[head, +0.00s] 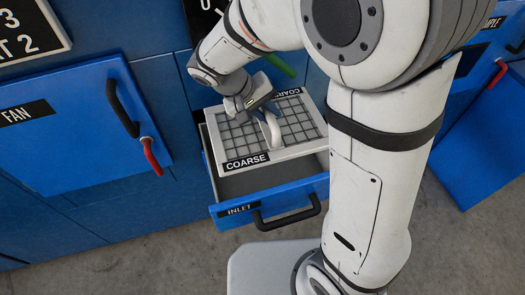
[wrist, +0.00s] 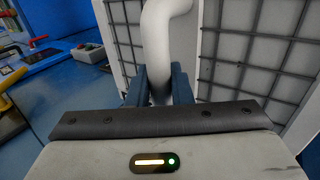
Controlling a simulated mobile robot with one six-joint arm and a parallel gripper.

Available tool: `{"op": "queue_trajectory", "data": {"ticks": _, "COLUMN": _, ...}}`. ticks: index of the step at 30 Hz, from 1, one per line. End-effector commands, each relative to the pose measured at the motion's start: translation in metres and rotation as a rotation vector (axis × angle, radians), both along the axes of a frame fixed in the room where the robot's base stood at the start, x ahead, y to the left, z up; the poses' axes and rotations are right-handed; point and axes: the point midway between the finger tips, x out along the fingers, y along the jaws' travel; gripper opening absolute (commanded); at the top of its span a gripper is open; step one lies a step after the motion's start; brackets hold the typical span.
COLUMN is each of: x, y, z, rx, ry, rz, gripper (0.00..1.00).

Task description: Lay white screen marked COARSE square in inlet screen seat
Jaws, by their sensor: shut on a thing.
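The white screen marked COARSE (head: 235,150) is a framed panel with a dark grid and a white handle (head: 271,128). In the head view it lies over the open blue drawer labelled INLET (head: 290,196), covering much of its opening, with the drawer's front part bare. I cannot tell whether it rests in the seat or is held just above it; the seat is hidden beneath. My gripper (head: 258,104) is shut on the screen's handle. In the wrist view the handle (wrist: 160,40) stands between the blue fingers (wrist: 158,85), with the grid behind it.
A blue FAN panel (head: 70,120) with a black handle and a red lever (head: 151,155) is at the left. A blue panel (head: 490,150) slants to the floor at the right.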

Motion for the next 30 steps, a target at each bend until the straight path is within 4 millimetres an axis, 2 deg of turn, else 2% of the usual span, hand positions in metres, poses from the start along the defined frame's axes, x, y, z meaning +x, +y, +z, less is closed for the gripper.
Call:
{"op": "queue_trajectory", "data": {"ticks": 9, "x": -0.004, "y": 0.007, "z": -0.081, "rx": -0.005, "ry": 0.008, "rz": 0.022, "gripper": 0.0}}
{"op": "queue_trajectory", "data": {"ticks": 12, "x": -0.004, "y": 0.009, "z": -0.103, "rx": -0.004, "ry": 0.007, "rz": 0.026, "gripper": 0.0}}
{"op": "queue_trajectory", "data": {"ticks": 30, "x": -0.004, "y": 0.011, "z": -0.167, "rx": -0.001, "ry": 0.003, "rz": 0.03, "gripper": 0.0}}
